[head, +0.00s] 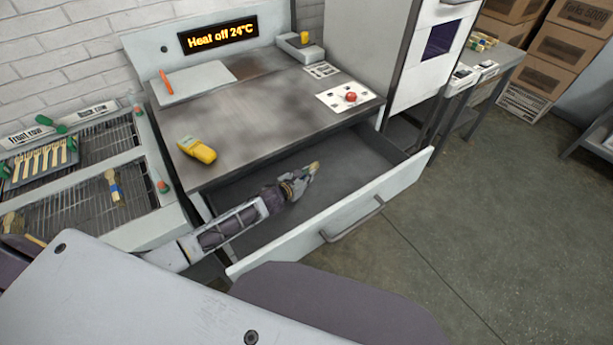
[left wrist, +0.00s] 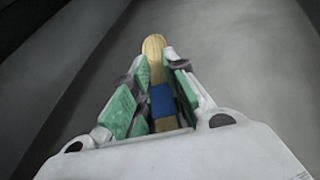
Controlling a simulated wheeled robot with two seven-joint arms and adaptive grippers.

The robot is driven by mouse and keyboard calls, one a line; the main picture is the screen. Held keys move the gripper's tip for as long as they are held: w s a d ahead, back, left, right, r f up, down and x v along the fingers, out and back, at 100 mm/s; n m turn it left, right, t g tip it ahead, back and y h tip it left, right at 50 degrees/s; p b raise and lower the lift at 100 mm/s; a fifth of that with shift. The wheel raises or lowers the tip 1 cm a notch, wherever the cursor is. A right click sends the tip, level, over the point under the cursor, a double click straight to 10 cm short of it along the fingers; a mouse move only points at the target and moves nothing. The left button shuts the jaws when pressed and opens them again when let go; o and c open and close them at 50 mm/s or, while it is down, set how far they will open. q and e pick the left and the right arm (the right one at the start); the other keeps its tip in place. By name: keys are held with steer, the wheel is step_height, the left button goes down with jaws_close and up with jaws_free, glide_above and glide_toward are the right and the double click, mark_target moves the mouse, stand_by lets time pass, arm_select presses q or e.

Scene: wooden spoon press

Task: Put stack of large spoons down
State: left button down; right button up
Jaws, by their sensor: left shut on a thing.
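In the head view my left gripper (head: 298,181) is inside the open drawer (head: 345,228) below the workbench. It is shut on a stack of large spoons (head: 314,168), whose pale wooden end sticks out past the fingertips. In the left wrist view the stack (left wrist: 153,47) lies between the green-padded fingers of the gripper (left wrist: 157,72), with a blue band (left wrist: 162,100) around it. The grey drawer floor (left wrist: 225,60) shows beyond. I cannot tell whether the stack touches the floor. My right gripper is not in view.
The workbench top (head: 265,115) overhangs the back of the drawer and carries a yellow device (head: 197,150) and a panel with a red button (head: 351,97). The drawer floor around the gripper looks clear.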

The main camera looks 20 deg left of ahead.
arm_select(q)
steer(key=c, duration=1.4)
jaws_free()
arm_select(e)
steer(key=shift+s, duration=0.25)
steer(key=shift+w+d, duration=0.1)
